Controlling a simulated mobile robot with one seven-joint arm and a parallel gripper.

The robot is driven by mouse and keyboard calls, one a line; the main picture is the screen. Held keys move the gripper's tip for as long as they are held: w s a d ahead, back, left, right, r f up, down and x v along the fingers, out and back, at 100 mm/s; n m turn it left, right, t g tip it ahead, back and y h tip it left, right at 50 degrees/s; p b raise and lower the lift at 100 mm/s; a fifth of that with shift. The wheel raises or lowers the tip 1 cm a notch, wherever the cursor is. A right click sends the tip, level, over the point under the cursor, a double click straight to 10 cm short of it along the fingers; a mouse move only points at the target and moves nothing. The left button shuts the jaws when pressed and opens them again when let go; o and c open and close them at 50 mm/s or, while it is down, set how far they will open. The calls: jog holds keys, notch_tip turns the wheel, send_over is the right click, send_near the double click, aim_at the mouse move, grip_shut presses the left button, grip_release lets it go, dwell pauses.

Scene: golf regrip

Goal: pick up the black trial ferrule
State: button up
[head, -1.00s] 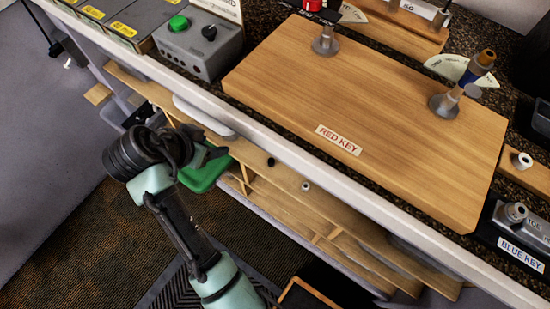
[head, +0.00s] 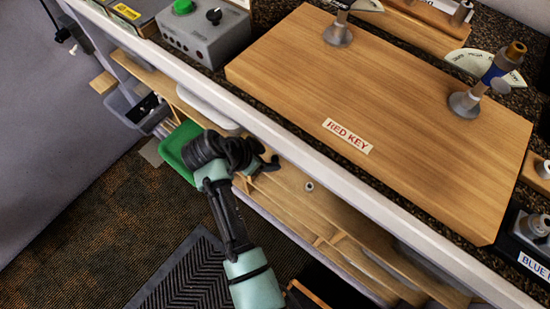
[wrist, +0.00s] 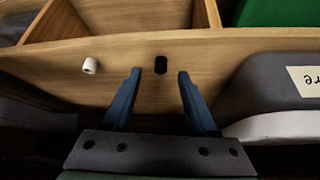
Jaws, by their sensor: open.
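The black trial ferrule (wrist: 161,65) is a small dark cylinder on the pale wooden shelf (wrist: 230,48) in the wrist view. It appears between the fingertips of my gripper (wrist: 160,72), slightly nearer the left finger. The gripper is open, and no contact with the ferrule shows. How high the fingers are above the shelf is hard to tell. In the head view my gripper (head: 268,164) is over the shelf below the counter edge, and I cannot make out the black ferrule there.
A white ferrule (wrist: 90,66) lies left of the black one in the wrist view; it also shows in the head view (head: 309,187). A grey-white block (wrist: 275,125) stands close to the right finger. A green bin (head: 178,148) and the counter's white edge (head: 330,172) are nearby.

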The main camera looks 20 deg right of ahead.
aim_at(277, 159)
jog(key=shift+x, duration=1.5)
grip_shut()
